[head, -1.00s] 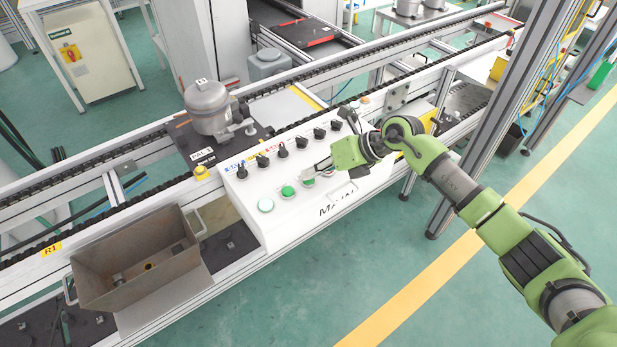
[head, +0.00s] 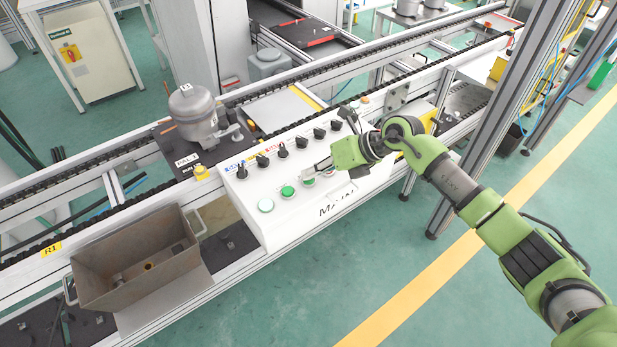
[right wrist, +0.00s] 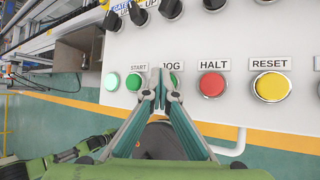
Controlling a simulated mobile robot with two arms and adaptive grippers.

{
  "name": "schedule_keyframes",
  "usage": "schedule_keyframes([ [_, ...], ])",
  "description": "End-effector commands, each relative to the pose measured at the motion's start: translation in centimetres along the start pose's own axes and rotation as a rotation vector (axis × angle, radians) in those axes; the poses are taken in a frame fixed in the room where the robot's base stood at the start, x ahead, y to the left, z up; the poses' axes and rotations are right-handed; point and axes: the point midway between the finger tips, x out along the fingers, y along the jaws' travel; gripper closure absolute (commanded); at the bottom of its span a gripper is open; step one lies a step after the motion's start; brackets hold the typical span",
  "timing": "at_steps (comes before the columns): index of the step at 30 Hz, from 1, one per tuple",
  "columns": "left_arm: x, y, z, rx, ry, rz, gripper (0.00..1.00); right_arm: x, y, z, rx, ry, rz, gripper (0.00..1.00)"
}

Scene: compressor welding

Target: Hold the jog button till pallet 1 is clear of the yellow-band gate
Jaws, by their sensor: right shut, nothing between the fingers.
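Pallet 1 (head: 167,144) is a dark plate with a white label on the conveyor, carrying a grey compressor (head: 193,112). A small yellow-topped block (head: 202,173) stands at the rail just in front of its right part. I cannot tell for sure whether this is the yellow-band gate. My right gripper (head: 318,168) is shut and empty at the white control panel. In the right wrist view its fingertips (right wrist: 160,76) are at the green JOG button (right wrist: 174,81) and partly hide it. Contact looks likely, but the button's depth is hidden. My left gripper is out of view.
The panel (head: 336,192) also has a green START button (right wrist: 134,82), a red HALT button (right wrist: 211,84), a yellow RESET button (right wrist: 271,87) and several knobs. A brown open bin (head: 137,262) stands left of the panel. The floor in front is clear.

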Motion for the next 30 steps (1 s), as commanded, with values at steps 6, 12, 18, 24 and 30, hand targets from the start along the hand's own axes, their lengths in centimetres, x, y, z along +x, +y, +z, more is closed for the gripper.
schedule_keyframes([
  [6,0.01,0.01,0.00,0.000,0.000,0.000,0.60,0.07,-0.09,-0.15,0.001,0.003,-0.001,1.00],
  [12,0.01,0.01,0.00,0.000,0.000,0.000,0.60,0.07,-0.09,-0.15,0.001,0.003,-0.001,1.00],
  [18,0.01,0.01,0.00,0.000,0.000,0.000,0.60,0.07,-0.09,-0.15,0.001,0.003,-0.001,1.00],
  [24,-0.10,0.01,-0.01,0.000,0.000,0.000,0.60,-0.04,-0.02,-0.06,0.001,0.003,-0.001,1.00],
  [30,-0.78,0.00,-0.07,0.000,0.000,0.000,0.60,-0.77,0.48,0.50,0.000,0.002,-0.001,1.00],
])
